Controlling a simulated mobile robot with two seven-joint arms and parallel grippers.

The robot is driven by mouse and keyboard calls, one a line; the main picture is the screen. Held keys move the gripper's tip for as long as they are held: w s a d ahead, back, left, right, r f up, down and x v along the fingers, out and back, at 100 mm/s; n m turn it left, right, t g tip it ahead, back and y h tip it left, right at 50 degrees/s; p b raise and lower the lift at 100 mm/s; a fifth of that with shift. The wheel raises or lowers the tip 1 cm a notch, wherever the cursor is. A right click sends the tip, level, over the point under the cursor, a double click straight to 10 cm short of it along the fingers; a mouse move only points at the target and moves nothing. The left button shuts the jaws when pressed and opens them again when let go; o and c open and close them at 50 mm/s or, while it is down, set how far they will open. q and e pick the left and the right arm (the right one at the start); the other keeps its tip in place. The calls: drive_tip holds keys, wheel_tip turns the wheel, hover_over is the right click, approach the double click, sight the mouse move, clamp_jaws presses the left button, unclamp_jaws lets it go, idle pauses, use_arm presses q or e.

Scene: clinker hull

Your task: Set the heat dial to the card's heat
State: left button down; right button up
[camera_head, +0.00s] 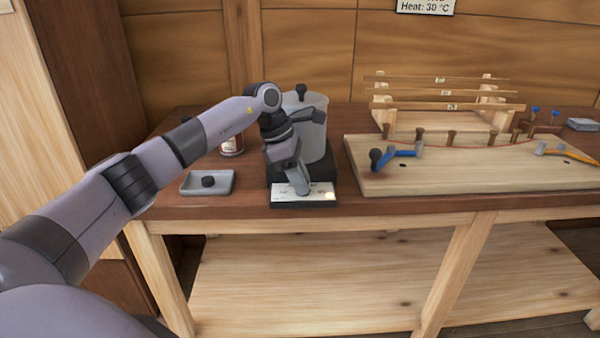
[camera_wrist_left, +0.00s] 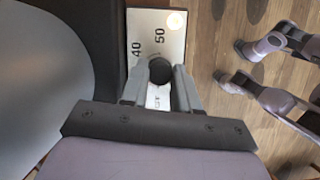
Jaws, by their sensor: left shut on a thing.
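The card (camera_head: 425,6) on the back wall reads "Heat: 30 °C"; its upper part is cut off. The heat dial is a dark round knob (camera_wrist_left: 162,71) on a pale plate (camera_wrist_left: 150,22) marked 40 and 50; other marks are partly covered. The plate also shows at the bench's front edge (camera_head: 318,199), below the grey pot (camera_head: 314,140) on its dark base. My left gripper (camera_head: 302,190) points down at the plate, its fingers (camera_wrist_left: 158,88) on either side of the knob and shut on it. The dial's pointer cannot be made out. My right gripper is not identifiable.
A grey tray (camera_head: 192,189) with a dark knob-like piece (camera_head: 208,181) and a jar (camera_head: 232,146) stand left of the pot. A wooden board (camera_head: 460,178) with pegs and blue and yellow-handled tools lies to the right. A small lamp (camera_head: 329,196) glows on the plate.

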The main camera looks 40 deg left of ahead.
use_arm(q)
drive_tip(key=shift+r+m, duration=0.1)
drive_tip(key=shift+m, duration=0.4)
drive_tip(key=c, duration=0.8)
unclamp_jaws()
drive_tip(key=shift+c, duration=0.2)
